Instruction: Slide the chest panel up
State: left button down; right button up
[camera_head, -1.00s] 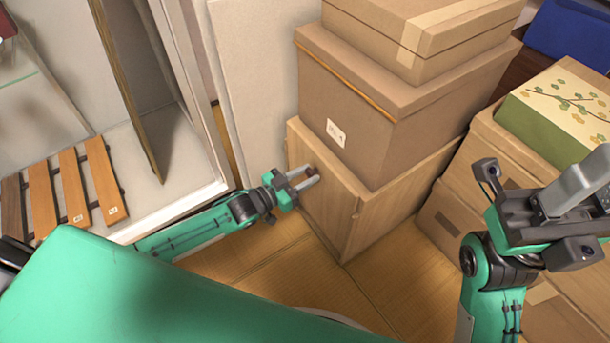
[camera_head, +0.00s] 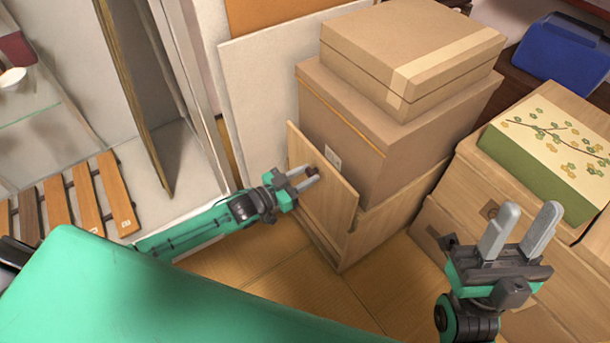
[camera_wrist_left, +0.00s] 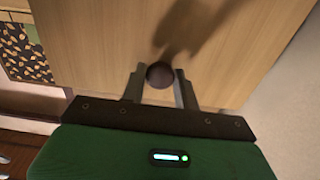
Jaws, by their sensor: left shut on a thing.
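The chest panel (camera_head: 335,200) is a light wooden board on the front of the low wooden chest (camera_head: 385,225). It stands upright, with its upper part above the chest's top edge and in front of the lower cardboard box. My left gripper (camera_head: 314,174) is shut on the panel's small dark round knob (camera_head: 313,169). In the left wrist view, the fingers (camera_wrist_left: 160,88) sit on both sides of the knob (camera_wrist_left: 160,75), against the panel (camera_wrist_left: 230,45). My right gripper (camera_head: 520,232) is apart from the chest, its two fingers spread and empty, pointing up.
Two cardboard boxes (camera_head: 345,130) are stacked on the chest. More boxes stand at right, under a green flowered box (camera_head: 545,150); a blue bin (camera_head: 562,55) is behind. At left are wooden slats (camera_head: 88,195) and a leaning board (camera_head: 135,95). Tatami floor (camera_head: 285,285) is open in front.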

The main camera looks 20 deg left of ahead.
jog(key=w+a+f+g+h+p, duration=0.1)
jog(key=w+a+f+g+p, duration=0.15)
jog(key=f+g, duration=0.25)
jog(key=w+a+f+g+h+p, duration=0.1)
jog(key=w+a+f+g, duration=0.1)
jog(key=w+f+g, duration=0.3)
jog(key=s+f+g+h+p, duration=0.1)
jog(key=s+f+g+p, duration=0.1)
jog(key=f+g, duration=0.3)
jog(key=s+f+g+h+p, duration=0.1)
jog(key=s+f+g, duration=0.3)
jog(key=f, duration=0.6)
jog(key=shift+g+h+p, duration=0.4)
jog(key=shift+g+p, duration=0.4)
jog(key=shift+p, duration=0.05)
jog(key=shift+f, duration=0.1)
